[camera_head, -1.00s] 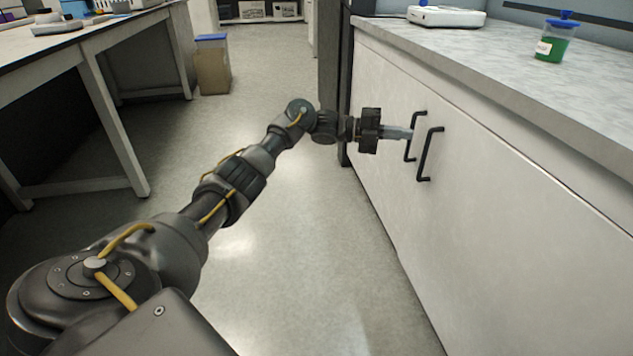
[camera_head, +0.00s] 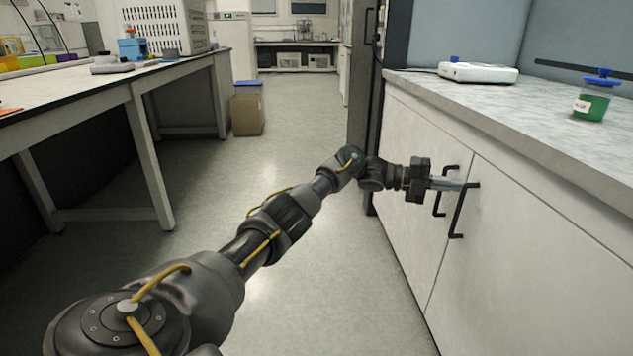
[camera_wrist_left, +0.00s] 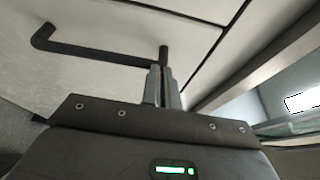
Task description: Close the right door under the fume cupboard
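The right door (camera_head: 530,260) under the fume cupboard is a pale panel that looks flush with the cabinet front. Its black bar handle (camera_head: 461,212) stands beside the handle of the left door (camera_head: 415,200). My left gripper (camera_head: 466,185) is at the upper end of the right door's handle. In the left wrist view, my left gripper's fingers (camera_wrist_left: 165,72) lie close together at the end of a black handle (camera_wrist_left: 95,52). Whether they touch the handle or the door is unclear. My right gripper is out of view.
The worktop (camera_head: 560,135) above the doors holds a white device (camera_head: 478,73) and a green jar with a blue lid (camera_head: 592,102). The floor between is clear.

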